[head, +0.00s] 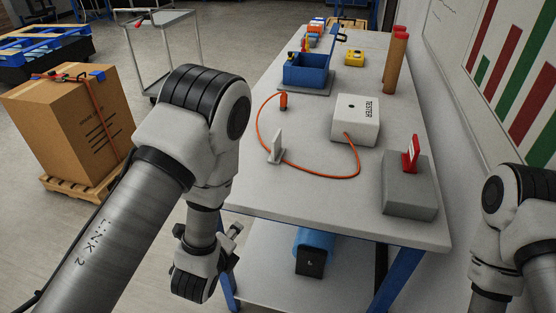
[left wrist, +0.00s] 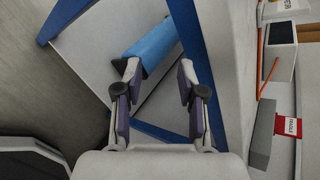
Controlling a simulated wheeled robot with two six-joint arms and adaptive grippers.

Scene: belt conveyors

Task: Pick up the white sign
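The white sign (head: 276,147) is a small upright plate on a low foot. It stands on the left part of the table top, beside the orange cable, in the head view. I cannot make it out in the left wrist view. My left gripper (head: 236,246) is below and left of the sign in the head view, off the table's near left edge. In the left wrist view the left gripper (left wrist: 159,76) has its fingers spread with nothing held between them. My right arm shows at the right edge of the head view, but its gripper is out of sight.
The table (head: 330,207) also holds a white tester box (head: 356,120), a grey block (head: 409,188) with a red sign (head: 410,154), a blue bin (head: 304,74) and a brown tube (head: 396,65). A blue cylinder (left wrist: 150,47) lies on the lower shelf.

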